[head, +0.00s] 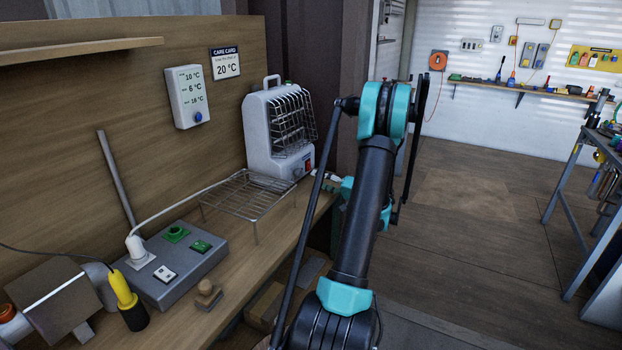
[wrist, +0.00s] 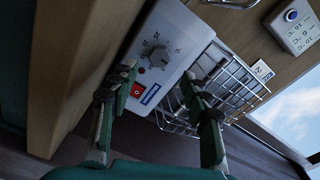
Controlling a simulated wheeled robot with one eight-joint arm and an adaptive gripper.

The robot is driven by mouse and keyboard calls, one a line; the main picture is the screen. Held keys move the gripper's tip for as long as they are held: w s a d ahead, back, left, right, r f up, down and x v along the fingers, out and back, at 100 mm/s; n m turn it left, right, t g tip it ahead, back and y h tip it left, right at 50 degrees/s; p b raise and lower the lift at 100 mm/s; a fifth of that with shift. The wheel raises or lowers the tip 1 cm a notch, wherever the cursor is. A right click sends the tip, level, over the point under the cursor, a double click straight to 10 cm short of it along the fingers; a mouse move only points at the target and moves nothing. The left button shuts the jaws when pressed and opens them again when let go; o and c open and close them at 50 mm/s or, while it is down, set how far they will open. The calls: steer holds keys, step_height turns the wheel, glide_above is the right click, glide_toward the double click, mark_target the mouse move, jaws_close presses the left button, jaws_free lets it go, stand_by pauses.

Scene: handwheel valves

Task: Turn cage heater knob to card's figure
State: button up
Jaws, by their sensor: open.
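The white cage heater (head: 270,128) stands upright on the wooden bench, its wire guard facing right. The care card (head: 226,64) on the back board reads 20 °C. In the wrist view, the grey knob (wrist: 157,58) sits on the heater's white panel (wrist: 178,32), ringed by small figures. Its pointer setting is too small to tell. My gripper (wrist: 159,76) is open and empty, one finger to each side of the knob's line and apart from it as far as I can tell. In the head view my arm hides most of the gripper.
A red switch (wrist: 137,91) sits beside the knob, near the left finger. The wire guard (wrist: 226,85) is by the right finger. A wire rack (head: 246,194), a grey socket box (head: 178,262) and a yellow-handled tool (head: 122,290) occupy the bench. A thermometer (head: 187,97) hangs behind.

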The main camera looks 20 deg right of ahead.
mark_target(301, 174)
steer(key=shift+x, duration=4.45)
steer(key=c, duration=0.9)
